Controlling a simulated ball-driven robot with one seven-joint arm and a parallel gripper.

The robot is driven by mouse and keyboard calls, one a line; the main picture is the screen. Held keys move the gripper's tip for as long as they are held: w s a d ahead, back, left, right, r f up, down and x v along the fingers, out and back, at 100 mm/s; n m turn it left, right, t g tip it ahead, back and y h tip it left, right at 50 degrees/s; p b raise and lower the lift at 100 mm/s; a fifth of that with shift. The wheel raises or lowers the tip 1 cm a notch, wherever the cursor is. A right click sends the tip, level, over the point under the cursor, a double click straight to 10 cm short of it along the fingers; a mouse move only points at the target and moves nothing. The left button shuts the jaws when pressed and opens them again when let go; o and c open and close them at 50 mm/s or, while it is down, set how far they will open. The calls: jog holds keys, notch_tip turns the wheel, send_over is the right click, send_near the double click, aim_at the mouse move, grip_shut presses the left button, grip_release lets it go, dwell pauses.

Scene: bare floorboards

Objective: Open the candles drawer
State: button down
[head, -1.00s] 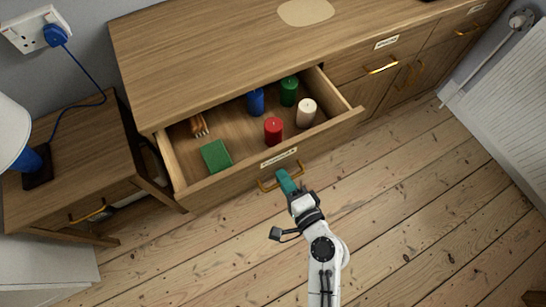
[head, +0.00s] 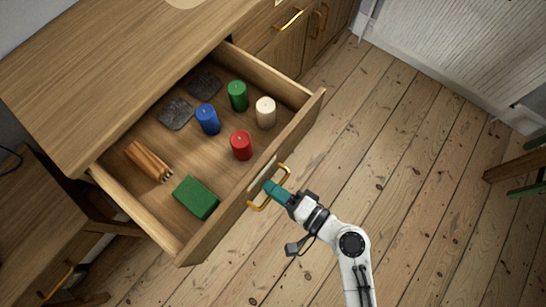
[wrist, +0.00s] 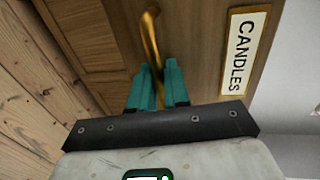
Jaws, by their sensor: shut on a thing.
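The candles drawer (head: 225,213) is pulled well out of the wooden sideboard in the head view. Inside it are a blue candle (head: 207,119), a green candle (head: 237,96), a white candle (head: 265,112) and a red candle (head: 241,145). Its front carries a label reading CANDLES (wrist: 243,50) in the wrist view. My gripper (head: 272,189) is shut on the drawer's brass handle (head: 284,174). The handle (wrist: 152,38) runs between the teal fingers in the wrist view, hiding part of it.
The drawer also holds a green box (head: 196,197), a bundle of brown sticks (head: 148,160) and two dark grey slabs (head: 175,113). A smaller wooden cabinet (head: 40,230) stands at left. A radiator (head: 470,40) stands at the back.

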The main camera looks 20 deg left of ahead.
jog(key=c, duration=1.4)
grip_release()
jog(key=shift+o, duration=0.2)
jog(key=shift+d, duration=0.1)
jog(key=v, duration=1)
jog(key=shift+s+d, duration=0.2)
jog(key=shift+d, duration=0.1)
